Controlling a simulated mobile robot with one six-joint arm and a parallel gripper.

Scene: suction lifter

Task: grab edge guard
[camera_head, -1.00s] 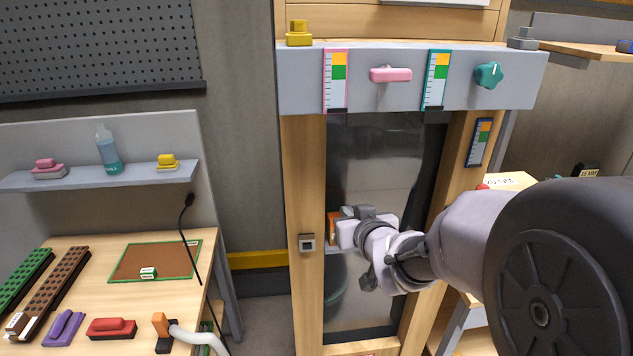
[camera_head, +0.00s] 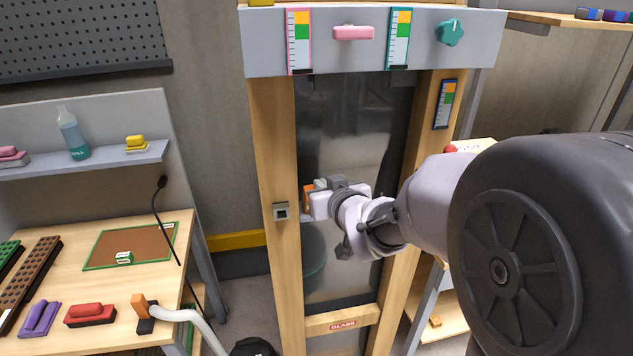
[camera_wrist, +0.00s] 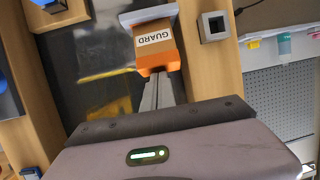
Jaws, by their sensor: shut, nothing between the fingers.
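The edge guard (camera_wrist: 155,45) is a brown and orange block with a white label reading GUARD. In the wrist view it sits at top centre, in front of a small grey ledge (camera_wrist: 150,15). In the head view only an orange sliver of the guard (camera_head: 308,197) shows, left of my gripper (camera_head: 320,203) and near the left wooden post. My gripper (camera_wrist: 160,85) is shut and empty in the wrist view.
A wooden frame (camera_head: 272,150) with a dark glass pane (camera_head: 345,120) stands ahead. A grey bar (camera_head: 330,55) with a pink handle (camera_head: 353,33) and a teal knob (camera_head: 449,32) crosses it. A small square fitting (camera_head: 282,211) is on the left post. A workbench (camera_head: 85,285) stands left.

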